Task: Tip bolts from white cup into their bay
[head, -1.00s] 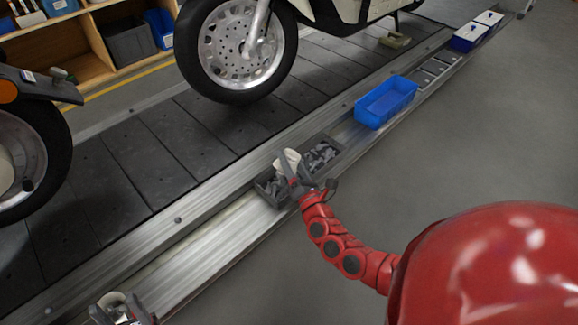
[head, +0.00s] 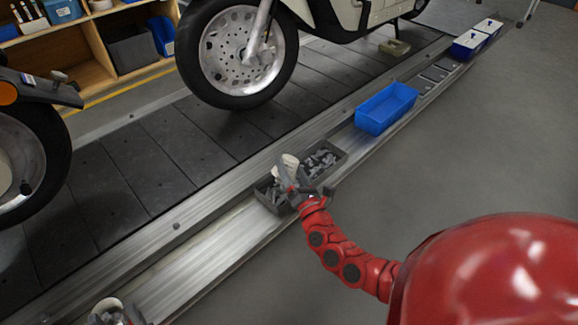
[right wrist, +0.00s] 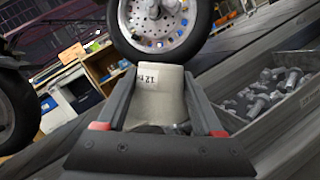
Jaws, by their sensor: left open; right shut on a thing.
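The white cup (head: 288,165) is held by my right gripper (head: 289,182) above the grey bolt bays. The right gripper is shut on the cup; the right wrist view shows the cup (right wrist: 160,92) between both fingers, with dark print on its side. The cup looks tilted in the head view; its inside is hidden. The near-left bay (head: 266,200) lies under the cup and holds grey pieces. The far-right bay (head: 341,155) holds grey bolts, clear in the right wrist view (right wrist: 295,103). My left gripper (head: 116,310) is open at the bottom left, beside a whitish round thing, partly cut off.
A blue bin (head: 386,108) stands further along the metal rail (head: 190,235). Blue-and-white boxes (head: 470,44) stand at its far end. A scooter wheel (head: 237,50) is on the slat conveyor (head: 150,165) behind the bays.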

